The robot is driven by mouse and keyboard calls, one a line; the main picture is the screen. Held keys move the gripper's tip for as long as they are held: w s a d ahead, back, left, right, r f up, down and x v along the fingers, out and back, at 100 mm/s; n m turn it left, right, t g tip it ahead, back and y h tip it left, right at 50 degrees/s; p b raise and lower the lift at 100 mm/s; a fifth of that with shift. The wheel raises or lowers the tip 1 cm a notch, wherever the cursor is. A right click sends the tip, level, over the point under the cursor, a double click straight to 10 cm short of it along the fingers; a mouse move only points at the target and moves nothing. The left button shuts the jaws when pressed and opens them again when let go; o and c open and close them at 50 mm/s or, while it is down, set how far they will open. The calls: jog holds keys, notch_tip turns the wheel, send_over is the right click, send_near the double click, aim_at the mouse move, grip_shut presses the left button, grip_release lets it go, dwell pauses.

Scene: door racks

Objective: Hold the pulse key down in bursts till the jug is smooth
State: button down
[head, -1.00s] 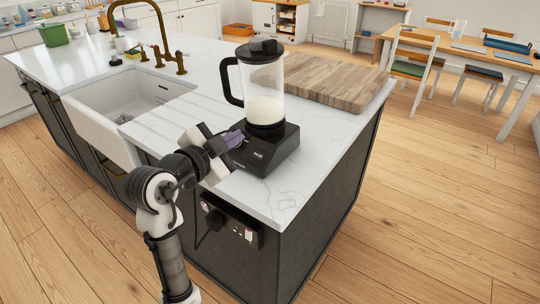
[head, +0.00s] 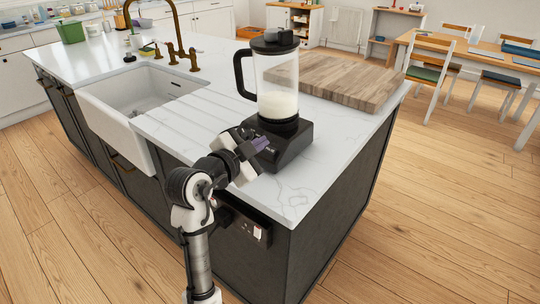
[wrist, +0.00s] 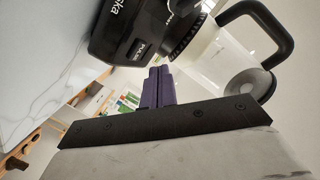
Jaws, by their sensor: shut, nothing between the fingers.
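The blender's clear jug (head: 277,75) stands upright on its black base (head: 293,144), with a black lid on and a black handle at the left. Pale cream contents (head: 278,105) fill its lower part; I cannot tell how smooth they are. My gripper (head: 264,143) is shut and empty, its purple fingers at the front left of the base. In the wrist view, the fingers (wrist: 160,72) point at the base front, close beside the key marked PULSE (wrist: 138,51). I cannot tell whether they touch it. The jug also shows there, tilted by the camera (wrist: 205,55).
The blender stands near the end of the white worktop (head: 330,150). A wooden board (head: 345,80) lies behind it, and a white sink (head: 135,105) is set in at the left. A socket panel (head: 247,222) is on the island's side below my gripper.

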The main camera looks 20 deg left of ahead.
aim_at(270, 150)
jog(key=shift+w+d+f, duration=0.15)
jog(key=shift+w+f, duration=0.25)
jog(key=shift+f, duration=0.25)
jog(key=shift+f+b, duration=0.1)
jog(key=shift+b, duration=0.35)
dwell(1.2)
jog(key=shift+w+f+b, duration=0.2)
jog(key=shift+w+b, duration=0.05)
jog(key=shift+b, duration=0.05)
